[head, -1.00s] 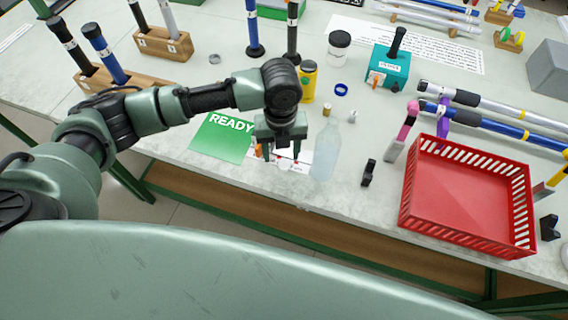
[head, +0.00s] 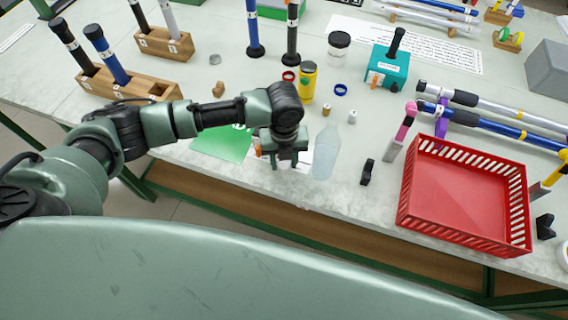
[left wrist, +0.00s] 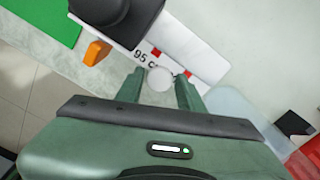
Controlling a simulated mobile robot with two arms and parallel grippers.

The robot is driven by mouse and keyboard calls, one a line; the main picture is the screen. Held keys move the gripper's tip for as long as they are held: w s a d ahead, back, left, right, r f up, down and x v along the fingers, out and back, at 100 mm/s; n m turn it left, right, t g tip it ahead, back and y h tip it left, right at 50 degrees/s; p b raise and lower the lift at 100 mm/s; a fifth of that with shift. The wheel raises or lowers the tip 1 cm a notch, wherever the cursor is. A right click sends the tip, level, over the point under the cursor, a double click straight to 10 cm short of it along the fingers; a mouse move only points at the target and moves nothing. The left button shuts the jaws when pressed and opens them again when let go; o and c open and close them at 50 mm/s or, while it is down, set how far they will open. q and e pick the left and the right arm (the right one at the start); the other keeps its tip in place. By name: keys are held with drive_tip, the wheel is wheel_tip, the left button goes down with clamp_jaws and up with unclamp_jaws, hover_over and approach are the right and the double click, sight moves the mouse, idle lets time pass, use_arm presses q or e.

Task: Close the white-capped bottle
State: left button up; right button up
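A translucent pale bottle (head: 326,152) stands near the table's front edge, and its side also shows in the left wrist view (left wrist: 238,108). Its narrow top shows no clear white cap. A small white cap-like piece (head: 351,117) lies behind it to the right. My left gripper (head: 284,164) points down just left of the bottle, apart from it. In the left wrist view a round whitish disc (left wrist: 160,79) sits between my two fingertips, nearly filling the gap. I cannot tell whether the fingers touch it. My right gripper is not in view.
A yellow bottle (head: 308,82) with a black top stands behind my left gripper. A small tan piece (head: 326,110) and a blue ring (head: 341,89) lie nearby. A black clip-like part (head: 368,172) and a red basket (head: 466,195) are to the right. A green card (head: 222,143) lies left.

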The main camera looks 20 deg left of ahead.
sight(284, 164)
use_arm(q)
clamp_jaws()
drive_tip(key=shift+r, duration=0.1)
wheel_tip(284, 164, up, 20)
drive_tip(key=b, duration=0.2)
idle(0.4)
